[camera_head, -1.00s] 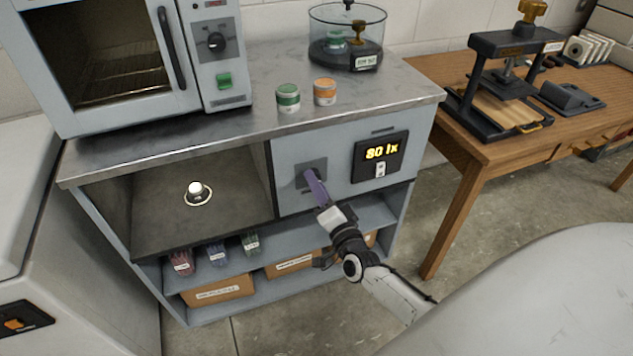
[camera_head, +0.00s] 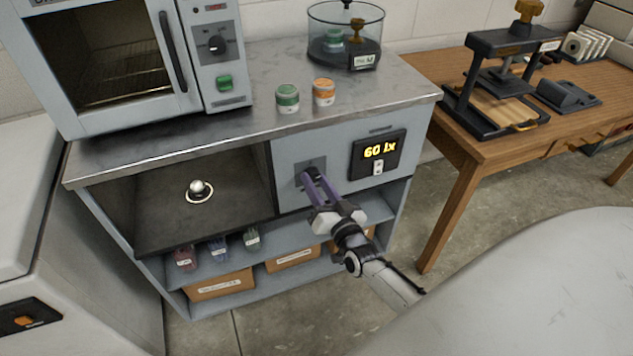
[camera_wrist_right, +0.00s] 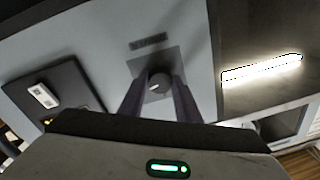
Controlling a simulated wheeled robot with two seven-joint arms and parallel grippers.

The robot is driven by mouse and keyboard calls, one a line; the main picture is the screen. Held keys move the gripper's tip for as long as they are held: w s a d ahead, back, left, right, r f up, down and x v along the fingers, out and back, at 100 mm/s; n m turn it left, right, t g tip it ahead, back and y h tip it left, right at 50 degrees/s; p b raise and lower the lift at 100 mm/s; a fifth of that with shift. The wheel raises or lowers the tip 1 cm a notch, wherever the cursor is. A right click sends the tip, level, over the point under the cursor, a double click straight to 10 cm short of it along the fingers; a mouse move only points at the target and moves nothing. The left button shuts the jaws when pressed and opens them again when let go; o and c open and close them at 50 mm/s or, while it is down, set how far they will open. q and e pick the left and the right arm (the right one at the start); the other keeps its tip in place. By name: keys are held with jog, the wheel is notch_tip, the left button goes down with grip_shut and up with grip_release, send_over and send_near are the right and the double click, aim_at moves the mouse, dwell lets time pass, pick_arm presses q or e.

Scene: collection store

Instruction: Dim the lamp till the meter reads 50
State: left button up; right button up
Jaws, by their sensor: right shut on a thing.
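The meter (camera_head: 379,154) is a dark panel on the cabinet front with yellow digits reading 60 lx. To its left is a grey square plate (camera_head: 302,166) with a dimmer knob, mostly hidden by my gripper in the head view. In the right wrist view the round knob (camera_wrist_right: 158,84) sits between my fingertips. My right gripper (camera_head: 312,178) has its purple fingers closed on the knob. My left gripper is in neither view.
An oven (camera_head: 120,60) stands on the grey worktop (camera_head: 255,85). A green jar (camera_head: 288,97), an orange jar (camera_head: 324,92) and a clear round case (camera_head: 345,40) stand there too. A wooden table (camera_head: 500,150) with a press is at right. A white switch (camera_head: 378,168) sits below the digits.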

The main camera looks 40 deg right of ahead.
dwell(0.4)
jog(key=o, duration=1.1)
jog(key=shift+c, duration=0.2)
jog(key=shift+s, duration=0.1)
jog(key=s+a, duration=0.2)
jog(key=s, duration=0.8)
jog(key=shift+p, duration=0.4)
jog(key=shift+f, duration=0.1)
jog(key=s+a+f+n+g+y, duration=0.2)
jog(key=s+a+f+n+g, duration=0.2)
jog(key=s+a, duration=0.4)
jog(key=s+a+f+n+g+y, duration=0.3)
jog(key=s+a+f+n+g, duration=0.2)
jog(key=s+a, duration=0.3)
jog(key=shift+s+a+f+g+y, duration=0.3)
jog(key=shift+s+f, duration=0.2)
jog(key=shift+s, duration=0.6)
